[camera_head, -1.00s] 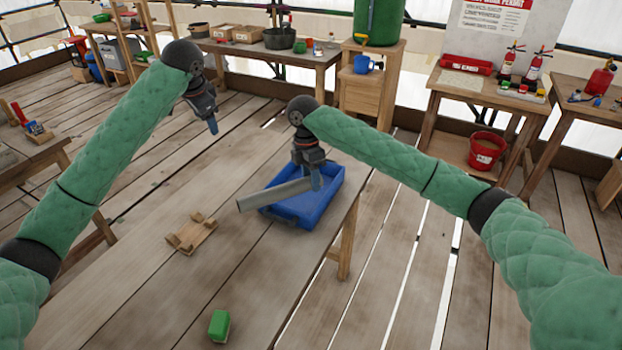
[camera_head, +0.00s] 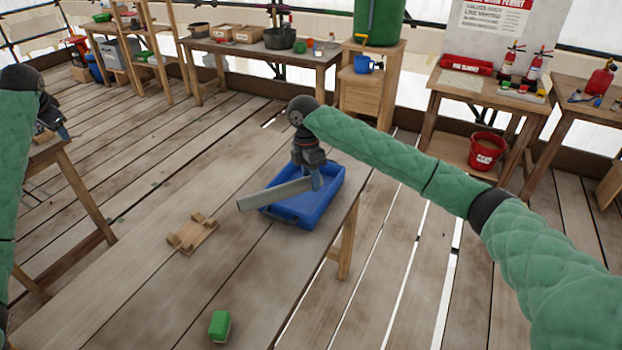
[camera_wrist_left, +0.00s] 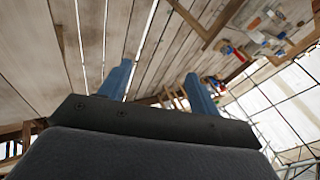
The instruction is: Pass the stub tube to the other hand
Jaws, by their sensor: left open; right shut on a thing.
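The stub tube (camera_head: 268,196) is a plain grey cylinder. My right gripper (camera_head: 316,182) is shut on its right end and holds it slanting, its free end pointing left, above the left edge of the blue tray (camera_head: 335,187). My left gripper (camera_head: 63,132) is at the far left of the head view, well away from the tube. In the left wrist view my left gripper (camera_wrist_left: 158,85) shows two blue fingers spread apart with nothing between them; the tube is not in that view.
A wooden cradle (camera_head: 192,233) and a green block (camera_head: 219,325) rest on the table (camera_head: 150,290). The tabletop between them is clear. Another bench stands at the left, and a red bucket (camera_head: 486,152) sits under a side table at the right.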

